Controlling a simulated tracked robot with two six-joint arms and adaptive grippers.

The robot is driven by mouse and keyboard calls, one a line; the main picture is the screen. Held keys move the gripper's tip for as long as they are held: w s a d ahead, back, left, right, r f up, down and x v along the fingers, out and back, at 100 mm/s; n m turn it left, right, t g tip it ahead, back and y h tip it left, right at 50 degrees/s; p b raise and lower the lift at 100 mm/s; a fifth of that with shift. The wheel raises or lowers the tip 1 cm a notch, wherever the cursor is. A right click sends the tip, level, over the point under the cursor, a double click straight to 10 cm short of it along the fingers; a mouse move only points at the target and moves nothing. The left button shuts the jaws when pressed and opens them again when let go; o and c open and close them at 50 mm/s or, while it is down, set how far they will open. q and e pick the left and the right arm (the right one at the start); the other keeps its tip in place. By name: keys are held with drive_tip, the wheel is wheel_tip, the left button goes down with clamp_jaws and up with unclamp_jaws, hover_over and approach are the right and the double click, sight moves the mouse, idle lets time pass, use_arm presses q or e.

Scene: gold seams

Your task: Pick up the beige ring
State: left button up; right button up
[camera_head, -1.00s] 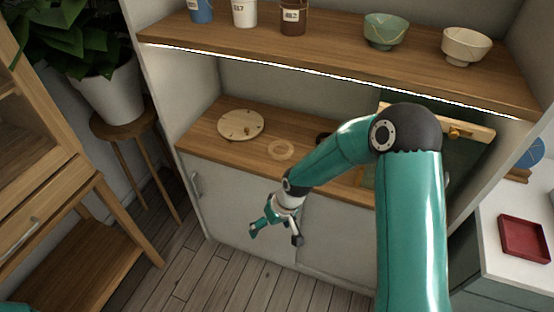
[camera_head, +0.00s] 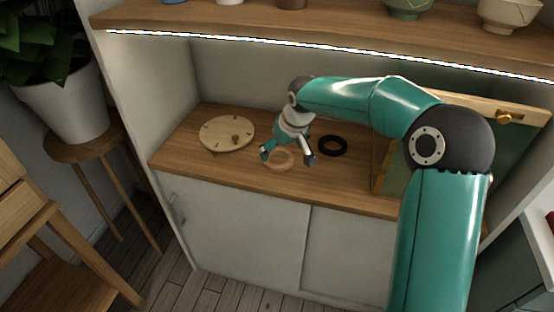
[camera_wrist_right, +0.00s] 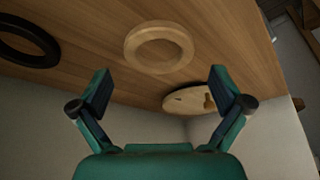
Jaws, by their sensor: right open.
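The beige ring (camera_head: 284,168) lies flat on the wooden counter, partly hidden by my right gripper (camera_head: 288,158) in the head view. In the right wrist view the whole beige ring (camera_wrist_right: 131,47) shows on the wood, ahead of and between the spread fingers of my right gripper (camera_wrist_right: 158,88). The right gripper is open and empty, and appears to be above the ring and apart from it. My left gripper is in neither view.
A black ring (camera_head: 333,146) lies to the right of the beige ring. A round wooden disc with pegs (camera_head: 227,134) lies to the left. A framed board (camera_head: 388,172) stands at the right. The shelf (camera_head: 330,37) with bowls hangs above the counter (camera_head: 200,165).

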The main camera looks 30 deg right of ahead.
sight(277, 160)
drive_tip(key=x, duration=0.4)
drive_tip(key=shift+d+r, duration=0.1)
drive_tip(key=c, duration=0.8)
drive_tip(key=shift+r, duration=0.15)
